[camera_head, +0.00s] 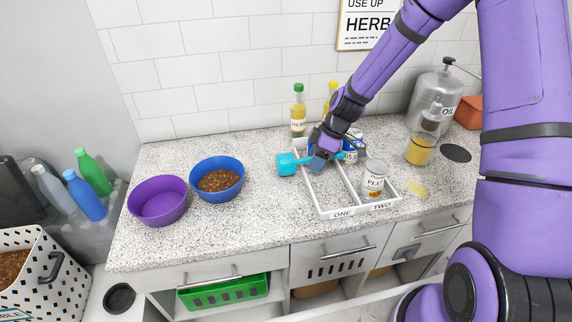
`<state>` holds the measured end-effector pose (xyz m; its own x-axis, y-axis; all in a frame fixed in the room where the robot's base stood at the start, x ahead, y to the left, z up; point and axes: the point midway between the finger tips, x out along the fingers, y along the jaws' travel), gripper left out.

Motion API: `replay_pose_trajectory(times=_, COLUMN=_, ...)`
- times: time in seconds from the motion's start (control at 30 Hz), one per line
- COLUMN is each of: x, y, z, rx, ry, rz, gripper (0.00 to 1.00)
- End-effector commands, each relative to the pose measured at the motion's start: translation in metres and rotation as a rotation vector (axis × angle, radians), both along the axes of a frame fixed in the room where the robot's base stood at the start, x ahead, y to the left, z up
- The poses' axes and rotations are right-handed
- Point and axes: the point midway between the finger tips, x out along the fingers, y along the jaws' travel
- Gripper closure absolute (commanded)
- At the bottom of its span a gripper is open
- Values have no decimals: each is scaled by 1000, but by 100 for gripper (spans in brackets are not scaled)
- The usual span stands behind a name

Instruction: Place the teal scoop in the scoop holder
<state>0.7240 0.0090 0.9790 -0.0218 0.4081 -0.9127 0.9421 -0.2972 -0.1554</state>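The teal scoop (287,164) is at the back left corner of the white divided tray. Its cup points left and its handle runs right, behind my gripper (318,162). My gripper points down and seems closed around the handle; the fingers partly hide it. The scoop looks held just above the tray's left compartment, but the exact height is hard to tell. I cannot make out anything that is clearly a scoop holder.
The white tray (345,213), marked ONE and TWO, holds a PLU-labelled can (375,179) on the right. A blue bowl of kibble (230,194) and a purple bowl (158,204) stand left. Bottles (298,117) stand behind. The counter in front of the bowls is clear.

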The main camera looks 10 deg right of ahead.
Motion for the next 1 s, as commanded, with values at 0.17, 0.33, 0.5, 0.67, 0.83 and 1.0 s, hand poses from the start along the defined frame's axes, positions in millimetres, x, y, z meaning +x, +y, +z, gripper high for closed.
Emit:
replay_pose_trajectory(times=0.17, x=0, y=0, z=0, rx=0, ry=0, rz=0, gripper=93)
replay_pose_trajectory(times=0.33, x=0, y=0, z=0, rx=0, ry=0, rz=0, gripper=100)
replay_pose_trajectory(times=0.5, x=0, y=0, z=1, rx=0, ry=0, rz=0, gripper=100)
replay_pose_trajectory(times=0.67, x=0, y=0, z=7, rx=1, ry=-1, rz=-1, gripper=100)
replay_pose_trajectory(times=0.83, x=1, y=0, z=25, rx=0, ry=-4, rz=1, gripper=100)
replay_pose_trajectory(times=1.0, x=-18, y=3, z=39, rx=1, ry=2, rz=0, gripper=100)
